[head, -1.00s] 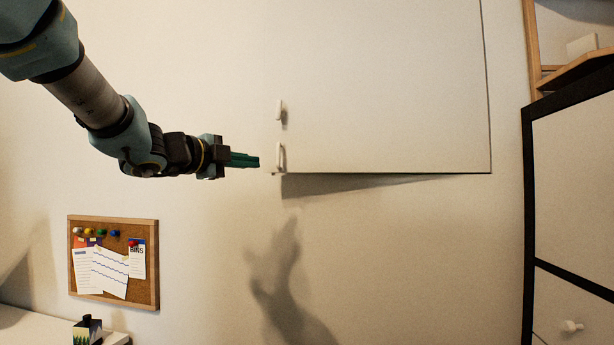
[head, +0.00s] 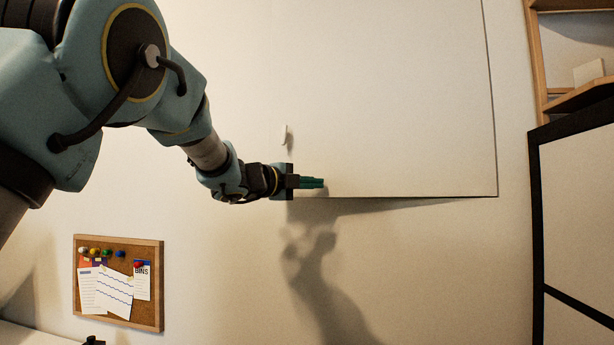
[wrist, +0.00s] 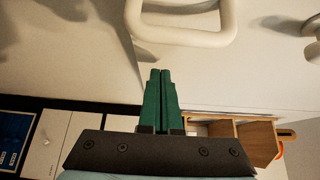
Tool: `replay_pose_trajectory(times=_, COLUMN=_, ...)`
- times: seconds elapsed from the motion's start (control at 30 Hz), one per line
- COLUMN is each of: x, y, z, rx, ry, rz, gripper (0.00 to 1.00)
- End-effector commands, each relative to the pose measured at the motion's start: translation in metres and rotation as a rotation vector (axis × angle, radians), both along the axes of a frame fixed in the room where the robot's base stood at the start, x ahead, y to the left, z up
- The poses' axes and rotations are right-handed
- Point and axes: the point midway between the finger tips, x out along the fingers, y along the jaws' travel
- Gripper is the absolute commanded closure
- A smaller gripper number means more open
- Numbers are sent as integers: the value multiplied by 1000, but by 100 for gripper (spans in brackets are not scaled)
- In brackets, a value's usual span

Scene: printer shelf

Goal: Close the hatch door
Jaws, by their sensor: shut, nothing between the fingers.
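The white hatch door (head: 400,110) is in the upper part of the head view. A wedge of shadow under its bottom edge, wider at the left, shows it stands slightly ajar. One white handle (head: 284,135) shows near its left side; the lower handle is hidden behind my gripper. My gripper (head: 318,183) overlaps the door's lower left corner in the head view, its green fingers together and empty. In the wrist view the fingers (wrist: 160,75) point at the pale panel below a white loop handle (wrist: 185,35). I cannot tell whether they touch the door.
A cork board (head: 120,285) with papers and pins hangs at the lower left. A black-framed white cabinet (head: 580,200) and a wooden shelf (head: 580,95) stand at the right. The wall below the door is clear.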

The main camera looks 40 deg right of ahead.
Motion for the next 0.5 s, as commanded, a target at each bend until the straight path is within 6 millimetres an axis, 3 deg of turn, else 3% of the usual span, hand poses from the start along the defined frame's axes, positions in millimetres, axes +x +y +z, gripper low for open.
replay_pose_trajectory(times=0.5, x=9, y=-9, z=-1, rx=0, ry=1, rz=0, gripper=100)
